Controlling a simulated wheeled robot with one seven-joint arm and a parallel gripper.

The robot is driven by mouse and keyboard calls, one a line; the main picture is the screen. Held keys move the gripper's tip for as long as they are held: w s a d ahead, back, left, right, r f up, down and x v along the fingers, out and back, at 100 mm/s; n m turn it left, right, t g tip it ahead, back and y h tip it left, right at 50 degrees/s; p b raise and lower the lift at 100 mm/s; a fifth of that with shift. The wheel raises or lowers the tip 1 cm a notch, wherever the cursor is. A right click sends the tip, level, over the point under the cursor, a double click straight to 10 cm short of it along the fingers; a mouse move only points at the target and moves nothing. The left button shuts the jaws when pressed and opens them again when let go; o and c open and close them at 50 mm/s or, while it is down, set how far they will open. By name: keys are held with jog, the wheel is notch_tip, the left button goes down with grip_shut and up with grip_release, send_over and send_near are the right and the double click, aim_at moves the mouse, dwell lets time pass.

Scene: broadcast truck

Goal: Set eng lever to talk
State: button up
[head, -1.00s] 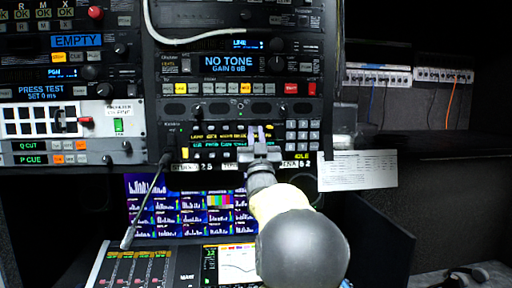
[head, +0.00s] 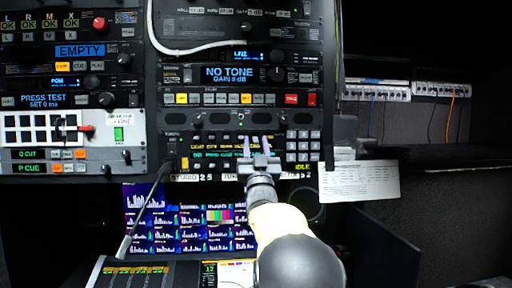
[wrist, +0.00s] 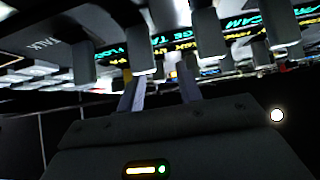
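The intercom panel (head: 172,142) is low in the middle rack, with rows of green and yellow label displays and small levers. In the wrist view, several dark levers hang close by, among them a left one (wrist: 85,62), a middle one (wrist: 140,50) and a right one (wrist: 210,36). A TALK marking (wrist: 45,44) is at the upper left there. I cannot read which lever is ENG. My gripper (head: 257,146) is in front of the panel, its two fingers apart. In the wrist view the empty fingers (wrist: 160,92) are just below the levers; contact is unclear.
A keypad (head: 303,146) is right of my gripper. A black gooseneck (head: 148,205) is at left, and a white cable (head: 190,50) loops above. Below are a multi-picture monitor (head: 150,225) and a mixing desk (head: 130,275). A paper sheet (head: 360,182) hangs at right.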

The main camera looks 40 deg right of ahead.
jog(key=shift+f, duration=0.1)
jog(key=b+v, duration=0.7)
jog(key=v, duration=1)
jog(key=shift+b, duration=0.3)
jog(key=shift+a+f, duration=0.1)
jog(key=shift+f, duration=0.1)
jog(key=w+a+f+n+g+y+p, duration=0.1)
jog(key=w+a+f+g+y+p, duration=0.3)
jog(key=a+f, duration=0.45)
jog(key=w+a+f+n+g+y+p, duration=0.25)
jog(key=a+f+g+y, duration=0.3)
jog(key=f, duration=0.65)
jog(key=s+a+f+n+g+y+p, duration=0.1)
jog(key=s+a+f+g+y+p, duration=0.1)
jog(key=s+a+f+g, duration=0.3)
jog(key=s+a+f+n+g+y+p, duration=0.1)
jog(key=s+a+f+g, duration=0.5)
jog(key=s, duration=0.6)
notch_tip(320, 180, down, 4)
jog(key=a+y, duration=0.1)
jog(key=a, duration=0.1)
jog(key=shift+s+a+r+n+y+p, duration=0.2)
jog(key=shift+s+a+n+y+p, duration=0.15)
jog(key=shift+p, duration=0.05)
